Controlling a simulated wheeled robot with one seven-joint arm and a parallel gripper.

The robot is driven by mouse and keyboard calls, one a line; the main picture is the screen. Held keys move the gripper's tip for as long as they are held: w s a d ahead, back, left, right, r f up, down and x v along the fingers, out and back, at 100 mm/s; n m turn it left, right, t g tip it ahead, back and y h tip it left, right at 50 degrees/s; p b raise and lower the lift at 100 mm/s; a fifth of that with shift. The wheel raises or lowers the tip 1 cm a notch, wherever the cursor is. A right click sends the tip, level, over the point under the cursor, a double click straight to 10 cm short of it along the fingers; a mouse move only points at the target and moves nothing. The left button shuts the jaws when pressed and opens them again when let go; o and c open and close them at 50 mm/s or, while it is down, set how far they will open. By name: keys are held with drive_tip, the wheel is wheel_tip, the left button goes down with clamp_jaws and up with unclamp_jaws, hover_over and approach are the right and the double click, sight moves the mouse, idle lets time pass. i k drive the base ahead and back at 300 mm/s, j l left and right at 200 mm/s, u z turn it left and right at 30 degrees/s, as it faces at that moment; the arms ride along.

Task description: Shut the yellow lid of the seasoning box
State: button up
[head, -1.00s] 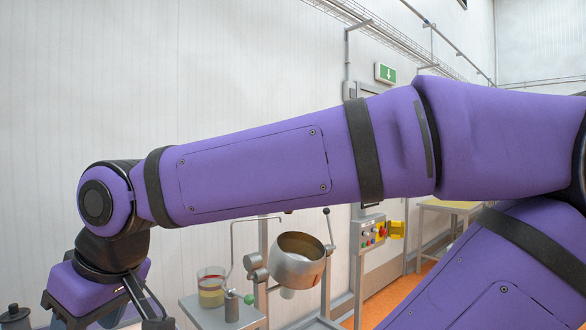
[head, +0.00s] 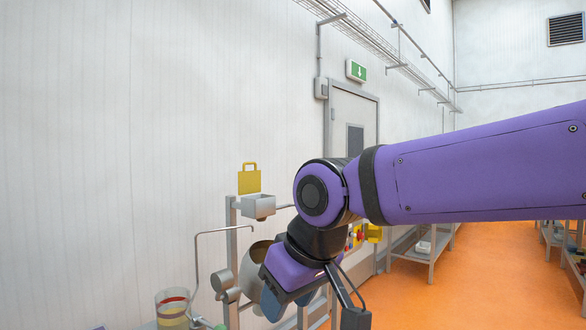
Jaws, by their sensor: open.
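The seasoning box (head: 258,207) is a small grey metal box mounted on a grey post, left of my arm in the head view. Its yellow lid (head: 249,182) stands upright at the back of the box, open, with a loop handle on top. My gripper (head: 272,303) is at the lower middle, below and to the right of the box, and apart from it. It is open. My wrist and the picture's lower part hide much of it, and its fingertips are not clear.
A metal bowl (head: 252,268) on a tilting mount is directly behind my gripper. A bent thin pipe (head: 197,262) and a glass beaker (head: 172,308) are to the left. A yellow-sided control box (head: 374,233) is behind my arm. The wall above the lid is clear.

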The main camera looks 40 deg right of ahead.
sight(249, 181)
drive_tip(key=z, duration=0.8)
